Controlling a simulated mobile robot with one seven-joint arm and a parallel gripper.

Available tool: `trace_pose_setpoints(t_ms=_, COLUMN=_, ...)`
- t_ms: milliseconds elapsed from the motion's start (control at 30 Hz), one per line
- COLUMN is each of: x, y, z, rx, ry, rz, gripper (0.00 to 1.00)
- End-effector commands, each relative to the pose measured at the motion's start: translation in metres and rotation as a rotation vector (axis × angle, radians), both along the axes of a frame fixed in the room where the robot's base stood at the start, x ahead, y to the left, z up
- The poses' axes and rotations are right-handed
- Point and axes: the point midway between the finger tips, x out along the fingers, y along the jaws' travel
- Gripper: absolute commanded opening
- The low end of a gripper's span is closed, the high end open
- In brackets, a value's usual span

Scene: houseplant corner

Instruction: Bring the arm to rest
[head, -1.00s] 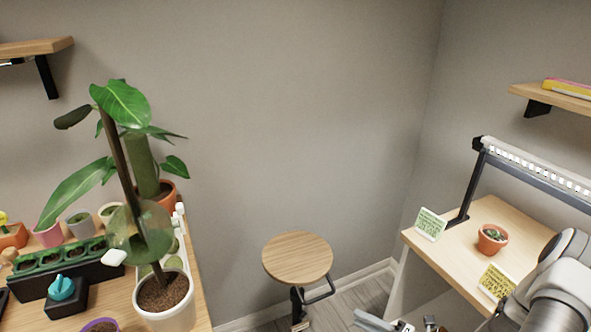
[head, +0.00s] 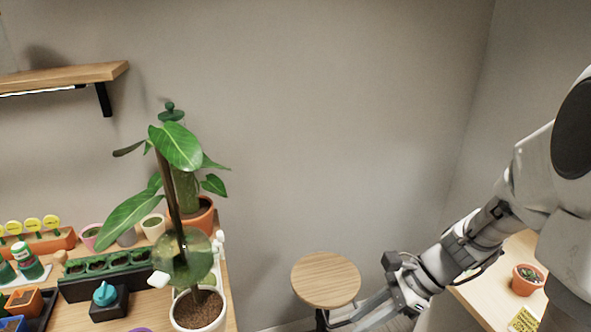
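My arm (head: 475,243) reaches from the right edge down and left, in front of the small shelf table at the right. My gripper (head: 352,318) is at the bottom of the view, just right of and below the round wooden stool seat (head: 326,280). Its fingers point down and left and are partly cut off by the lower edge. I see nothing held, but whether the fingers are apart is unclear.
A tall plant in a white pot (head: 199,312) stands on the left bench. A seedling tray (head: 102,267) and a teal-topped black box (head: 108,302) are beside it. A small potted succulent (head: 527,279) is at the right. A shelf (head: 62,76) hangs upper left.

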Motion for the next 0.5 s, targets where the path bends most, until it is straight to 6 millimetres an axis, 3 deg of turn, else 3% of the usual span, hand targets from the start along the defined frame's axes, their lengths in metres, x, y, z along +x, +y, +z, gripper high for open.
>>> trace_pose_setpoints(t_ms=33, x=-0.006, y=0.004, z=0.016, rx=-0.052, ry=-0.063, rz=0.091, gripper=0.27)
trace_pose_setpoints(t_ms=500, x=-0.053, y=0.003, z=0.119, rx=-0.509, ry=-0.589, rz=0.914, gripper=0.27)
